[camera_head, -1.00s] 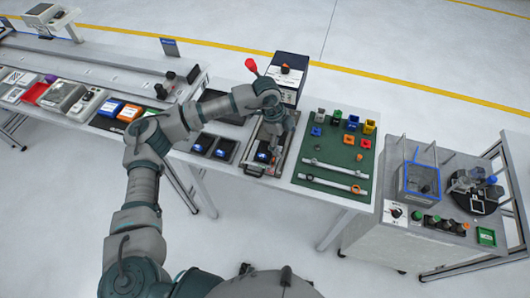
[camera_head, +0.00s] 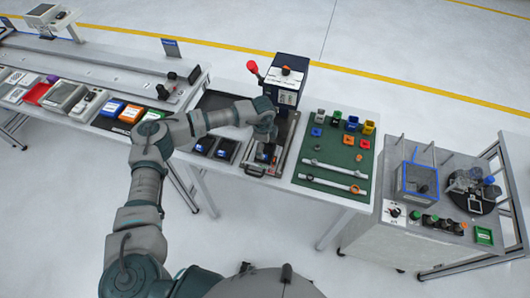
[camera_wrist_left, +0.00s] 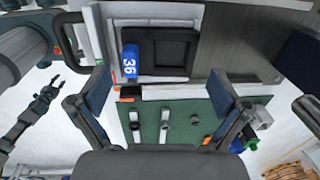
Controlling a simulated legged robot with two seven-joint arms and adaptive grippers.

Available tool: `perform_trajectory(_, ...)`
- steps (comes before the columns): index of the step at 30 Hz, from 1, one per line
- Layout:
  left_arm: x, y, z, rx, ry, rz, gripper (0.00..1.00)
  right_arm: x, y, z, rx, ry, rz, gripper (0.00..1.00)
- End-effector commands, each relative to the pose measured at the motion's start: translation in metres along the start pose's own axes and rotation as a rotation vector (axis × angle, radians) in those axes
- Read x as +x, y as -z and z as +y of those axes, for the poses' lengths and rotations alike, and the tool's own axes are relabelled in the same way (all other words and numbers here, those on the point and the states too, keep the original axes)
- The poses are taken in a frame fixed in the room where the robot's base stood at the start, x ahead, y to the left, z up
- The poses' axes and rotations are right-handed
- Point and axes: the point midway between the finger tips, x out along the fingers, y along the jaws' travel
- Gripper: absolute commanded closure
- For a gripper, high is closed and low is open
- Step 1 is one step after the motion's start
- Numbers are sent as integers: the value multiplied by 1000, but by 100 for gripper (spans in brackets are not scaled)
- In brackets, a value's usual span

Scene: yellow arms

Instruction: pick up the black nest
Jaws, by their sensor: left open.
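The black nest (camera_wrist_left: 158,50) is a square black tray with a recessed middle, at the top centre of the left wrist view. A blue tag (camera_wrist_left: 130,62) reading 36 is at its left edge. My left gripper (camera_wrist_left: 158,100) is open and empty, its two dark fingers spread wide. In the wrist view the nest lies beyond the fingertips, between their lines and apart from them. In the head view my left gripper (camera_head: 268,138) is over the grey-framed tray (camera_head: 252,168) and covers most of the nest there.
Two more black nests (camera_head: 214,147) with blue tags lie left of the tray. A dark machine with a red knob (camera_head: 252,66) stands behind it. A green mat (camera_head: 320,178) with coloured blocks and two rails is to the right.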

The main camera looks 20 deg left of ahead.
Motion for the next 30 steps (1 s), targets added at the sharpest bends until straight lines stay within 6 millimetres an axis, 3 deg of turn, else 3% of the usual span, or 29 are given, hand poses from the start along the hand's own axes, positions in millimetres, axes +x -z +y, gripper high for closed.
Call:
perform_trajectory(7,37,2,0,1,-2,0,0,-6,1,0,-1,0,1,60)
perform_trajectory(16,44,2,0,1,0,1,0,-6,2,0,-1,0,1,60)
perform_trajectory(23,43,2,-1,0,0,1,56,-6,2,1,-1,-1,1,60)
perform_trajectory(30,40,2,-1,0,1,1,57,-6,2,2,-1,-2,1,60)
